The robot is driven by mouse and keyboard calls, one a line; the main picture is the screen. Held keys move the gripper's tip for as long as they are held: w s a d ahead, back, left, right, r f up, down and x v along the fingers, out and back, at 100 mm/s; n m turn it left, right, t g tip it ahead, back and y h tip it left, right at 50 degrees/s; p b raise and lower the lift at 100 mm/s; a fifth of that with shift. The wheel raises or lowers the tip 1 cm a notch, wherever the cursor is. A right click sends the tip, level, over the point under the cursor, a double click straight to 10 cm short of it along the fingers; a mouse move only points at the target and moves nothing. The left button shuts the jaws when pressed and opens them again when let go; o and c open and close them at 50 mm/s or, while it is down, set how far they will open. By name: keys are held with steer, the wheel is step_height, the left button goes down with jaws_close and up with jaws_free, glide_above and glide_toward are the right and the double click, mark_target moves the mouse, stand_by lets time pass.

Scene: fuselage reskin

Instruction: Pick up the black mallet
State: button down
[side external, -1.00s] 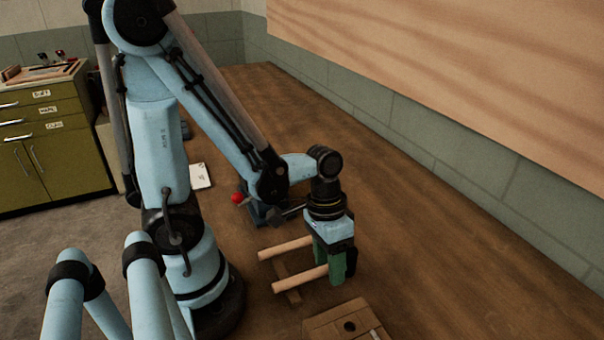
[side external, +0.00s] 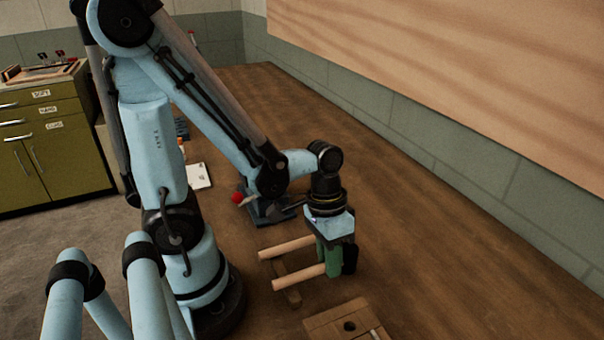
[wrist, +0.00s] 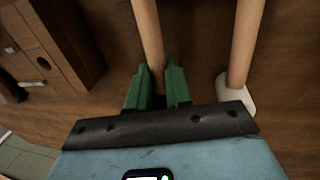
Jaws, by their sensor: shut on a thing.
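The black mallet lies with its pale wooden handle (side external: 303,275) across a wooden rack; its dark head (side external: 349,260) shows just right of my fingers in the side view. My gripper (side external: 332,262) points down with its green fingers at the head end of that handle. In the wrist view my gripper (wrist: 158,78) has one finger on each side of the mallet's handle (wrist: 147,35) and is shut on it. The head is hidden in the wrist view.
A second mallet with a wooden handle (side external: 287,248) and a white head (wrist: 235,95) lies parallel, close beside. A wooden block with a hole (side external: 345,318) stands nearby in front. A blue device with a red knob (side external: 238,198) stands behind. The bench at right is clear.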

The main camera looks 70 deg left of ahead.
steer(key=r, duration=0.3)
steer(key=shift+s+d+r, duration=0.2)
steer(key=shift+r, duration=0.1)
steer(key=s+d+r, duration=0.6)
steer(key=s+d, duration=0.1)
steer(key=d, duration=0.1)
steer(key=shift+d+r, duration=0.3)
steer(key=shift+d, duration=0.05)
